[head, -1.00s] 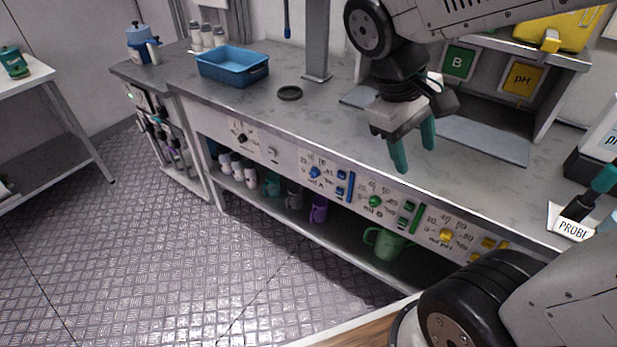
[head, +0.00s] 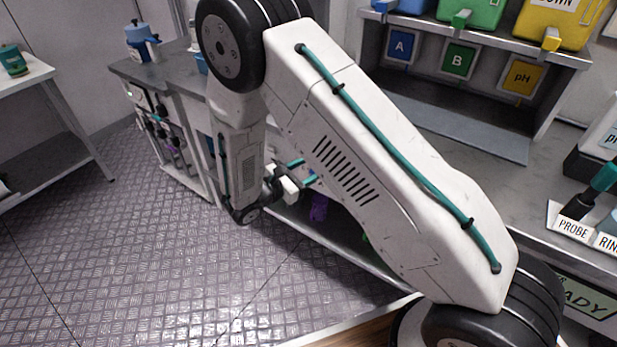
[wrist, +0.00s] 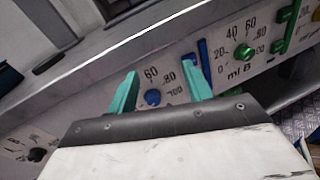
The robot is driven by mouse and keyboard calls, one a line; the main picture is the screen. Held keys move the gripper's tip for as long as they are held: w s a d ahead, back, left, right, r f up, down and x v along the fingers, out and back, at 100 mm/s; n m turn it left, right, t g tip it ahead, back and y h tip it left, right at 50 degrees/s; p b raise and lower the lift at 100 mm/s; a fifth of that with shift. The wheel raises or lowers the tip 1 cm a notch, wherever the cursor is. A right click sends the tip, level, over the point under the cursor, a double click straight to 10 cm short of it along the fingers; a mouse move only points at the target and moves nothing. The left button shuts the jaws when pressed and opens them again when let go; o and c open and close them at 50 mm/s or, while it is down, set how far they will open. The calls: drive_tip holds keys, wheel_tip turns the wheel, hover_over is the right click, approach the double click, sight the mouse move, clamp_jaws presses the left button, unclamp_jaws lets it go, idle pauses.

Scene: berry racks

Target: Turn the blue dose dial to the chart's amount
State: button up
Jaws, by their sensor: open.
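The blue dose dial (wrist: 152,97) sits on the pale front panel under the bench edge, with scale numbers such as 60 and 80 around it. In the wrist view it lies between the two teal fingertips of my gripper (wrist: 160,85), which are apart and empty. I cannot tell how near the fingertips are to the dial, and its pointer is too small to read. In the head view my gripper (head: 297,175) is at the panel, and my arm hides the dial. I do not see the chart clearly in either view.
A green dial (wrist: 243,52) marked ml B is to the right, with a green slider (wrist: 285,35). A blue slider (wrist: 204,62) is close beside the right finger. A black knob (wrist: 37,155) is at lower left. A purple mug (head: 319,207) stands on the shelf below.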

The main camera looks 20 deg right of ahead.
sight(314, 172)
drive_tip(key=a+f+n+t+y, duration=0.1)
drive_tip(key=a+f+n+t, duration=0.3)
drive_tip(key=f, duration=0.4)
drive_tip(key=x, duration=0.8)
drive_tip(key=shift+w+f, duration=0.35)
drive_tip(key=shift+a, duration=0.15)
drive_tip(key=shift+c, duration=0.2)
drive_tip(key=c, duration=0.9)
